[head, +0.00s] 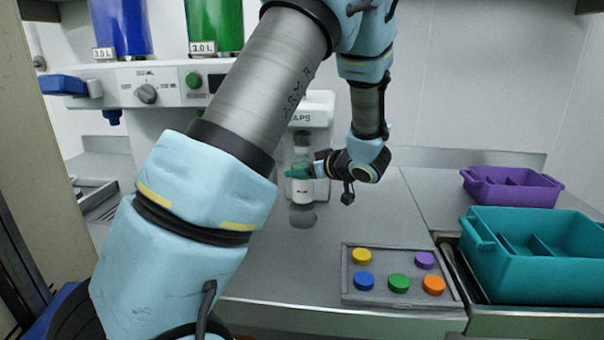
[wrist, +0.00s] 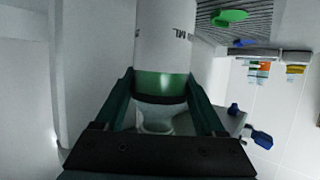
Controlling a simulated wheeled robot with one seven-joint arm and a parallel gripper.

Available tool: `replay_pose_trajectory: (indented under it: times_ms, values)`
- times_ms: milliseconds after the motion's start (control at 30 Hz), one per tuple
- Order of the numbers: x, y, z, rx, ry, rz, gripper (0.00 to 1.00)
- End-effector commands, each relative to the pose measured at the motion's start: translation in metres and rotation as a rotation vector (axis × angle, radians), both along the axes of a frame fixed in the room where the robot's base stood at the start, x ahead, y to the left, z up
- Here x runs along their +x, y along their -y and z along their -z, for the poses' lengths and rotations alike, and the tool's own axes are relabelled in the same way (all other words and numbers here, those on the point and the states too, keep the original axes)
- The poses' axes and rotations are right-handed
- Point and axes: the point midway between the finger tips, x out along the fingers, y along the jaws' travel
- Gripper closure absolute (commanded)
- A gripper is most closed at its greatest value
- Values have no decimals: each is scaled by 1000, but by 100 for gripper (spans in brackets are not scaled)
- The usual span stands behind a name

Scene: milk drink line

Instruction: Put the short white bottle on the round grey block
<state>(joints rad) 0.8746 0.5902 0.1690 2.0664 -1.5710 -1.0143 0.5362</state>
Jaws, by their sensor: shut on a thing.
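The short white bottle (head: 303,190) is upright in the head view, below the white caps dispenser. My gripper (head: 300,172) is shut on the bottle from the right, around its upper part. In the wrist view, the bottle (wrist: 165,40) with its printed label stands between the two green fingers of my gripper (wrist: 162,95). The round grey block (head: 303,216) is directly under the bottle in the head view. I cannot tell whether the bottle's base touches the block or hangs slightly above it.
A caps dispenser (head: 316,110) stands just behind the bottle. A tray with coloured caps (head: 350,290) lies at the front. A teal crate (head: 540,275) and a purple crate (head: 510,197) stand at right. The counter between the block and the crates is clear.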

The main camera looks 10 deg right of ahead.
Motion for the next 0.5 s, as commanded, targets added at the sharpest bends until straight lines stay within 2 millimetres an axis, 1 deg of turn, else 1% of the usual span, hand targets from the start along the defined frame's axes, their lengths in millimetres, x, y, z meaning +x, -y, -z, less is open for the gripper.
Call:
replay_pose_trajectory:
  times_ms: [33,200,500]
  values:
    - [2,-2,1,3,-1,-1,100]
    - [2,-1,13,2,1,-1,100]
    - [2,-1,15,0,2,0,100]
